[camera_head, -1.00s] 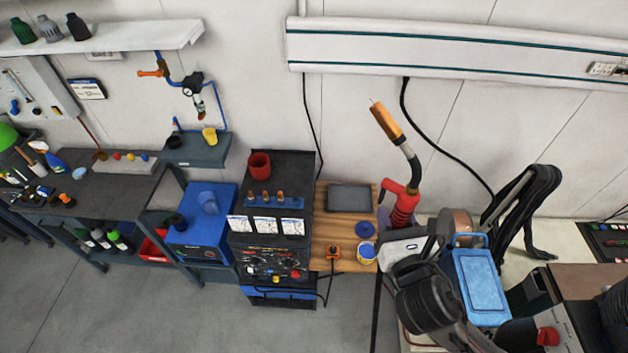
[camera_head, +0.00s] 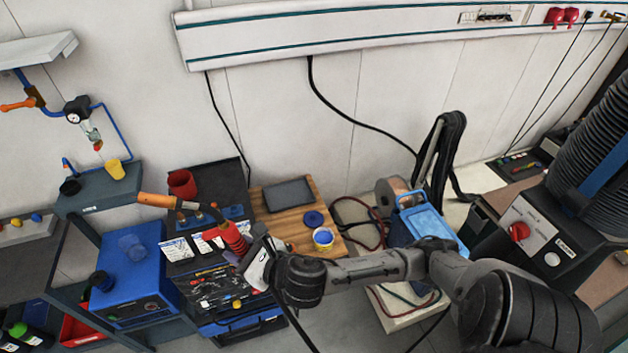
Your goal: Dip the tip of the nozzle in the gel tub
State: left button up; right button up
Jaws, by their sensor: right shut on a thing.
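The welding torch has a red handle (camera_head: 232,238), a dark curved neck and an orange nozzle (camera_head: 157,200). My right gripper (camera_head: 246,256) is shut on the torch near the lower end of its handle. The torch is held in the air, tilted, with the nozzle pointing left in front of the dark welding machine. The nozzle is well apart from the tub. My left gripper is not in view.
A blue lid (camera_head: 313,218) and a dark tray (camera_head: 288,194) lie on the wooden table (camera_head: 264,208). A red cup (camera_head: 182,184) stands on the welding machine (camera_head: 220,181). A blue box (camera_head: 132,262) is at left, and a blue-topped cart (camera_head: 428,228) at right.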

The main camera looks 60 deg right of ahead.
jog(key=d+f+n+g+b, duration=0.3)
jog(key=d+f+g+b, duration=0.1)
jog(key=d+f+b, duration=1.7)
jog(key=w+d+f+n+g+y+b, duration=0.1)
jog(key=w+d+f+n+y+b, duration=0.2)
jog(key=d, duration=0.4)
jog(key=w+d+r+n+g+b, duration=0.5)
jog(key=w+r+n+b, duration=0.2)
jog(key=w+n+b, duration=0.4)
jog(key=s+d+n+t+h+b, duration=0.1)
jog(key=s+d+h, duration=0.3)
jog(key=d, duration=0.4)
jog(key=s+d+n+t+h+b, duration=0.1)
jog(key=s+d+n+h, duration=0.3)
jog(key=d, duration=0.3)
jog(key=shift+d+f, duration=0.15)
jog(key=shift+d, duration=0.25)
